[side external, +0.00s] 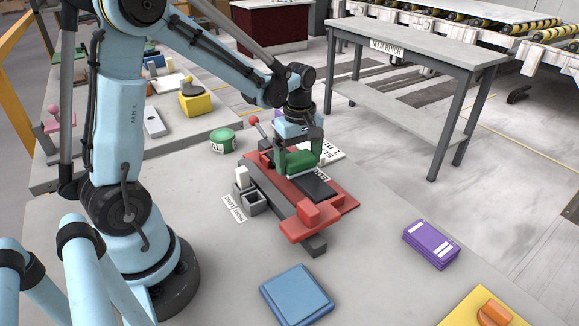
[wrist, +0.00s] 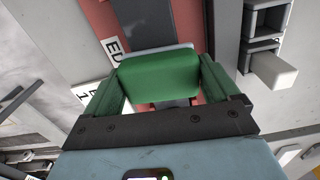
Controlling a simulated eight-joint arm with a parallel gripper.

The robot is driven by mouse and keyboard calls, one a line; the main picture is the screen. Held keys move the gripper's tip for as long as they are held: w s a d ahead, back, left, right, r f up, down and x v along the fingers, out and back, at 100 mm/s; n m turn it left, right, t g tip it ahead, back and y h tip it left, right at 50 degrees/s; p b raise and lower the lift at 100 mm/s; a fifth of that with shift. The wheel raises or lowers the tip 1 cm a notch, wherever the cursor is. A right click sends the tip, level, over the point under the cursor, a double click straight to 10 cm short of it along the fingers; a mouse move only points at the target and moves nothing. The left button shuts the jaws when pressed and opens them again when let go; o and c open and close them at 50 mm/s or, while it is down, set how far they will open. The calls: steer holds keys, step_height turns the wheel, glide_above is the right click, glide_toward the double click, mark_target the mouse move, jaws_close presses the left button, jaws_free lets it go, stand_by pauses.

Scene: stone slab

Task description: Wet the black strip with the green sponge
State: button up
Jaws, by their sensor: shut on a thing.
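My gripper (side external: 297,160) is shut on the green sponge (side external: 299,163), one finger on each side. The wrist view shows the sponge (wrist: 160,77) between the two green fingers (wrist: 162,90). The black strip (side external: 315,186) lies flat on the red fixture (side external: 343,201), running from under the sponge toward the front. In the wrist view the dark strip (wrist: 150,18) passes behind the sponge. The sponge is over the strip's far part and hides it. I cannot tell whether the sponge touches the strip.
A grey open-topped holder (side external: 250,198) with a white block stands left of the fixture. A green round tin (side external: 222,140) is behind left. A blue pad (side external: 297,296), a purple block (side external: 431,245) and a yellow block (side external: 462,312) lie nearer. The slab between them is clear.

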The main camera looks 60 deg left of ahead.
mark_target(308, 179)
steer(key=shift+d, duration=1.8)
steer(key=shift+a, duration=3.6)
steer(key=shift+d, duration=3.75)
step_height(308, 179, up, 8)
steer(key=shift+a, duration=0.15)
steer(key=shift+a, duration=0.1)
steer(key=a, duration=0.7)
steer(key=shift+f, duration=3)
steer(key=shift+f, duration=1)
steer(key=shift+d, duration=0.15)
